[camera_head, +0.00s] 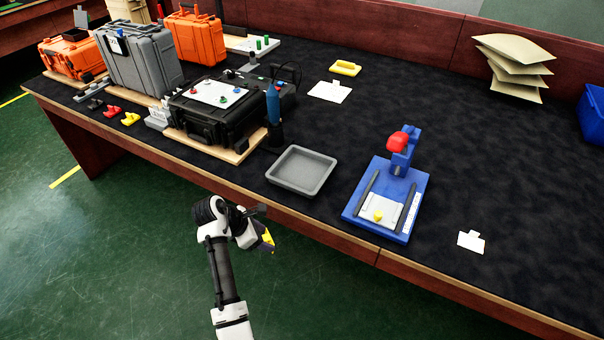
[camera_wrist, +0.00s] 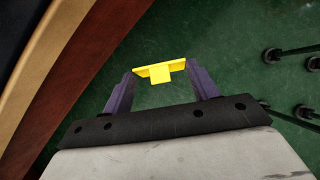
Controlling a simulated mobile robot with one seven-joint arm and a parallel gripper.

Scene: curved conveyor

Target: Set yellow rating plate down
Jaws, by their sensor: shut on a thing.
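My gripper (camera_head: 268,236) is in front of the table's near edge, over the green floor, below and left of the grey tray. It is shut on the yellow rating plate (camera_wrist: 160,72), which shows between the two purple fingers in the wrist view. In the head view only a small yellow part of the plate (camera_head: 267,238) shows at the fingers. The plate touches nothing but the fingers.
A grey empty tray (camera_head: 327,153) lies near the table's front edge. A blue press (camera_head: 421,186) with a red knob stands right of it. White cards (camera_head: 470,241) lie on the dark table (camera_head: 505,190), with free room at right.

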